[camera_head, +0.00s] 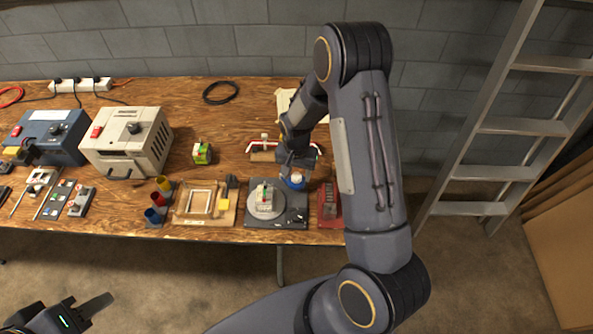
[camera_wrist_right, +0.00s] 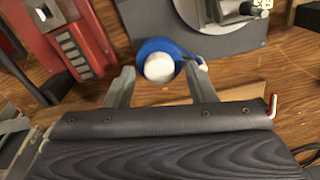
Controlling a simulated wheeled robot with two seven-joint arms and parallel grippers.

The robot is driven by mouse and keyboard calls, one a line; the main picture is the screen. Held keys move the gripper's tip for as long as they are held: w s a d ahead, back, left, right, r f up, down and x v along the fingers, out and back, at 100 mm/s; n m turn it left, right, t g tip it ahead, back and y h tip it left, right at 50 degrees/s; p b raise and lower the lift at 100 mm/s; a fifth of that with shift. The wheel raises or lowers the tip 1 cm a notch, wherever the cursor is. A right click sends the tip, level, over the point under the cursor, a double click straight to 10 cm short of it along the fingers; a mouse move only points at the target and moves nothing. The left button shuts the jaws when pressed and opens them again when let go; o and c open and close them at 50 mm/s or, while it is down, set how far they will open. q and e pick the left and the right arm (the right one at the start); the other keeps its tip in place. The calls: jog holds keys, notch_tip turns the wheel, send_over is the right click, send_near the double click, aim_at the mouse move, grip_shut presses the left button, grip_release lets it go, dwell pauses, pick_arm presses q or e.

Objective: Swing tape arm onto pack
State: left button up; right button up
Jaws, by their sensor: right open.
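The tape arm (camera_wrist_right: 185,50) shows as a blue ring with a white round centre and a short pale end at its right, in the right wrist view. In the head view its blue and white part (camera_head: 294,182) is at the right edge of a dark plate. My right gripper (camera_wrist_right: 161,82) is open, with its two fingers apart on either side of the blue ring; contact cannot be told. My left gripper (camera_head: 85,312) is at lower left, away from the table.
A red device (camera_head: 329,203) stands right of the dark plate (camera_head: 292,215). A wooden frame fixture (camera_head: 200,203) and coloured cups (camera_head: 157,201) are to its left. Grey and blue boxes (camera_head: 127,140) stand further left. A ladder (camera_head: 500,125) leans at right.

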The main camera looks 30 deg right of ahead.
jog(key=c, duration=1)
jog(key=shift+o, duration=0.2)
